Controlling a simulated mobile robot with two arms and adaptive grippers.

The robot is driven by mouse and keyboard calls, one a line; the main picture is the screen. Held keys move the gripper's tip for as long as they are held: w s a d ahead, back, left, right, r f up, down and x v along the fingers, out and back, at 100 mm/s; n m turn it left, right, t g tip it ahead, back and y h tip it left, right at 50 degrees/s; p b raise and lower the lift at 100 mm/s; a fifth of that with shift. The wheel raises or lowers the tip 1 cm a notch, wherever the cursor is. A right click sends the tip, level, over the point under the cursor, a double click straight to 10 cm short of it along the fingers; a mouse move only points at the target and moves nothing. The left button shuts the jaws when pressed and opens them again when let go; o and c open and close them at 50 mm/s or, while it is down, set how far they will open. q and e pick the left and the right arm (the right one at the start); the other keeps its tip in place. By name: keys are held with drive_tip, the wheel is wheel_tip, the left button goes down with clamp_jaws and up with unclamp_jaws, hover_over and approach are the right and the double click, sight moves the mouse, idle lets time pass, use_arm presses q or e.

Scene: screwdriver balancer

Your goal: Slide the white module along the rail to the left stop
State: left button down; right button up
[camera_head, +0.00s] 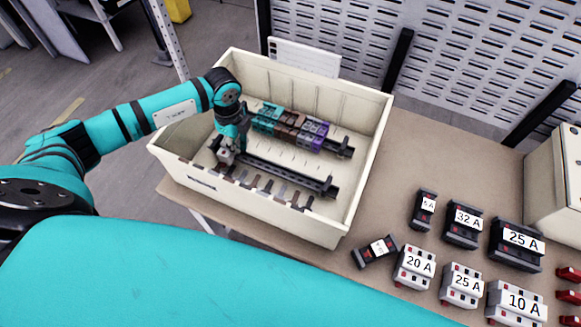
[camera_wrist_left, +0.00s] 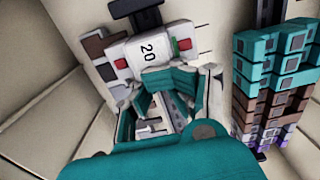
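The white module (camera_head: 226,156), labelled 20 in the left wrist view (camera_wrist_left: 148,52), sits at the left end of the front rail (camera_head: 275,174) inside a beige enclosure. My left gripper (camera_head: 234,143) is down at the module, partly covering it in the head view. In the left wrist view its fingertips (camera_wrist_left: 170,76) look drawn together, right against the module's near edge, not around it. A dark block (camera_wrist_left: 145,14) lies just beyond the module; I cannot tell whether they touch. My right gripper is out of view.
A back rail carries teal, brown and purple terminals (camera_head: 290,127). Brown tabs (camera_head: 265,187) line the enclosure's (camera_head: 355,160) front side. Several labelled breakers, including a 32 A one (camera_head: 463,222), lie on the table at right. The front rail right of my gripper is bare.

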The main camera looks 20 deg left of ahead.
use_arm(q)
drive_tip(key=shift+a, duration=0.9)
idle(2.1)
drive_tip(key=c, duration=1.1)
unclamp_jaws()
drive_tip(key=shift+o, duration=0.2)
drive_tip(key=shift+d, duration=0.15)
drive_tip(key=shift+r+p, duration=0.8)
drive_tip(key=shift+r, duration=0.15)
